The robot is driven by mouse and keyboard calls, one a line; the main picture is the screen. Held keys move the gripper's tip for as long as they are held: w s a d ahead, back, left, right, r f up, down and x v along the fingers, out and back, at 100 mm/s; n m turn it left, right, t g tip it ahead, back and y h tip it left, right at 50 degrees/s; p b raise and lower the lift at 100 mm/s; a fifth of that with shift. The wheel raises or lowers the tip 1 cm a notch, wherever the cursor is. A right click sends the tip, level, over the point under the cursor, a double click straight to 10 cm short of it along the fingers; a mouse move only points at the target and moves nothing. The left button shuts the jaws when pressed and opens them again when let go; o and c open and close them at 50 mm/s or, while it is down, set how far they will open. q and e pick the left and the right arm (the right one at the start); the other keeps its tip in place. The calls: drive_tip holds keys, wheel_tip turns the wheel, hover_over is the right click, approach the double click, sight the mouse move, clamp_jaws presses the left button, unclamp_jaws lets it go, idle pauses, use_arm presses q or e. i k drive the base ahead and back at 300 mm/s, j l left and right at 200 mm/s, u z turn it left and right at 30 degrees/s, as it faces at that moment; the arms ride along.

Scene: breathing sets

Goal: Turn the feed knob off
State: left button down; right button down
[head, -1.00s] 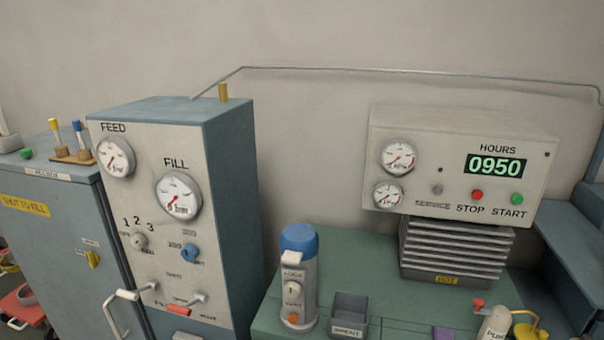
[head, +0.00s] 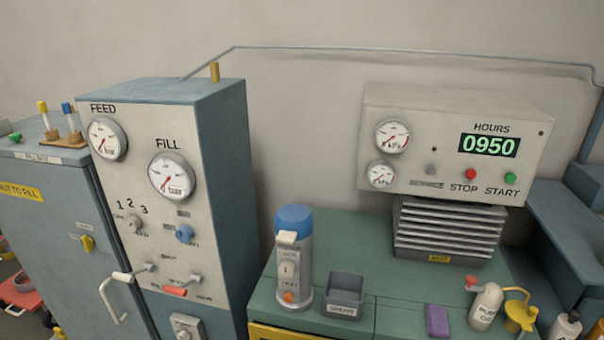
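The fill panel (head: 228,205) is a tall blue-grey box with a cream face, at the left of the head view. Its face carries a FEED gauge (head: 108,139) and a FILL gauge (head: 171,177). Below them are a small pale knob (head: 134,222) under the numbers 1 2 3 and a blue knob (head: 184,233). The small labels around both knobs are too blurred to read, so I cannot tell which is the feed knob. Lower down are a white-handled lever (head: 122,277) and a red-handled lever (head: 174,291). Neither of my grippers is in view.
A blue-grey cabinet (head: 50,235) with a yellow latch stands left of the panel. A green-topped bench (head: 390,318) to the right holds a blue-capped cylinder (head: 294,255), a grey bin (head: 344,294) and bottles. A compressor box (head: 455,145) reads 0950.

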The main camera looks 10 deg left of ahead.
sight(132, 224)
drive_tip(key=u, duration=1.35)
drive_tip(key=i+j, duration=0.2)
drive_tip(key=i+j+z, duration=0.15)
drive_tip(key=j, duration=0.25)
drive_tip(key=i+j, duration=0.2)
drive_tip(key=j, duration=0.15)
drive_tip(key=z, duration=0.05)
